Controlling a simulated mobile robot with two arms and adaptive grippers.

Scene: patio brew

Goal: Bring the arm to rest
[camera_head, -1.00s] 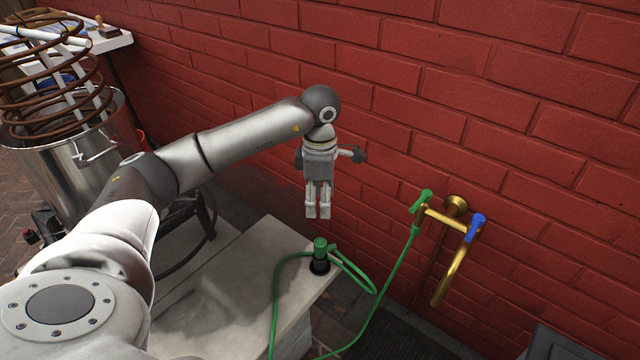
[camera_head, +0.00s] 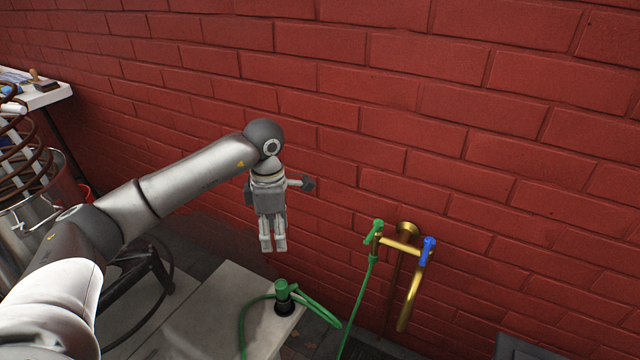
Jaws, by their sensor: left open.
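My left arm reaches in from the left, and its gripper (camera_head: 273,247) hangs pointing down in front of the red brick wall. The gripper is open and empty, with a narrow gap between its fingers. It is above the green hose fitting (camera_head: 283,290), which stands in a dark ring near the corner of the pale slab (camera_head: 222,312). The gripper does not touch the fitting. My right gripper is not in view.
A brass tap (camera_head: 407,270) with green and blue handles is on the wall at the right. A green hose (camera_head: 359,300) hangs from it. A steel pot (camera_head: 65,192) with a copper coil (camera_head: 22,165) stands at the left. A white-topped table (camera_head: 48,97) is behind it.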

